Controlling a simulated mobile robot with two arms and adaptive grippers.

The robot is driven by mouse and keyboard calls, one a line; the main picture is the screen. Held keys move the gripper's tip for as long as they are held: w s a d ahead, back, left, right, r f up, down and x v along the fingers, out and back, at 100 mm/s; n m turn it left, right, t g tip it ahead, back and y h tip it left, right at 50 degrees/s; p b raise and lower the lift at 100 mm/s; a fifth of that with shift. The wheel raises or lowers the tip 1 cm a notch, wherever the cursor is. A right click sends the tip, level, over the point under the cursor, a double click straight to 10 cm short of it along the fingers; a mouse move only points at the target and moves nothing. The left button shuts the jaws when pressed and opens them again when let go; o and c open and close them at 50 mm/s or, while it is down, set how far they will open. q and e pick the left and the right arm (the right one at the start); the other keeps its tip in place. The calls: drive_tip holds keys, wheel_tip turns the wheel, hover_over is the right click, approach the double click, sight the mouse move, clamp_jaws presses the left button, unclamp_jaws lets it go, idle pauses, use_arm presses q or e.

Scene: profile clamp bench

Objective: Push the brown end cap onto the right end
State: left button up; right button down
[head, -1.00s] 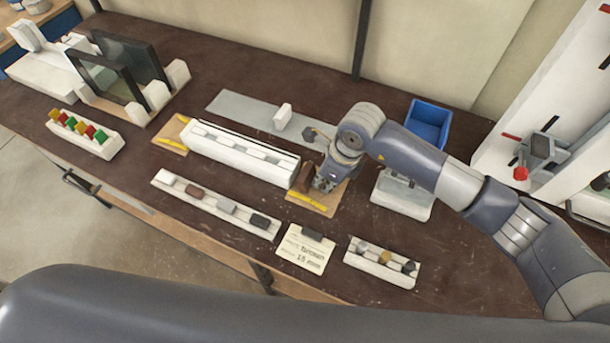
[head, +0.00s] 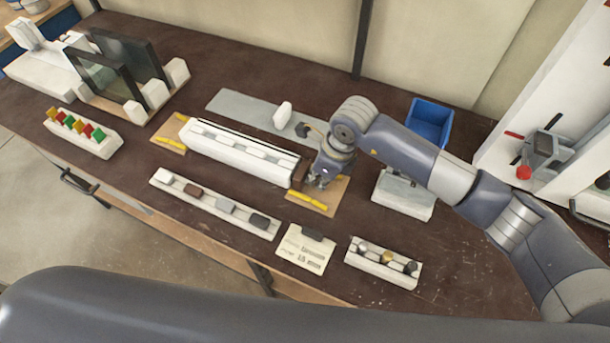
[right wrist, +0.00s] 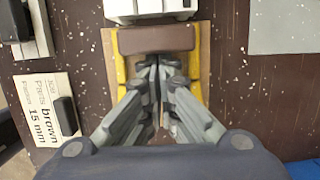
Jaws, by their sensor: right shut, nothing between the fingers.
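The white profile (head: 240,152) lies across the bench in the head view; its right end also shows at the top of the right wrist view (right wrist: 150,9). The brown end cap (right wrist: 157,40) stands at that right end, lined up with it, over a board with yellow strips. In the head view the cap (head: 299,174) appears against the profile's end; I cannot tell how far it is seated. My right gripper (right wrist: 158,68) is shut and empty, its fingertips at the cap's outer face. My left gripper is not in view.
A card reading brown, 15 mm (right wrist: 45,110) lies in front. A white rail (head: 170,182) holds several end caps, and a smaller holder (head: 355,262) stands at front right. A grey plate (head: 230,103) lies behind the profile. A blue bin (head: 428,122) stands at back right.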

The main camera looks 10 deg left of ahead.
drive_tip(key=shift+w+a+b, duration=0.15)
drive_tip(key=shift+a+b, duration=0.25)
drive_tip(key=shift+a, duration=0.1)
idle(0.7)
drive_tip(key=shift+d, duration=0.15)
drive_tip(key=shift+s+d, duration=0.3)
drive_tip(key=shift+d, duration=0.55)
drive_tip(key=a+p+v, duration=0.1)
drive_tip(key=p+v, duration=0.3)
drive_tip(key=v, duration=0.4)
drive_tip(key=shift+w+a+r, duration=0.15)
drive_tip(key=shift+w+a, duration=0.15)
drive_tip(key=shift+a, duration=0.1)
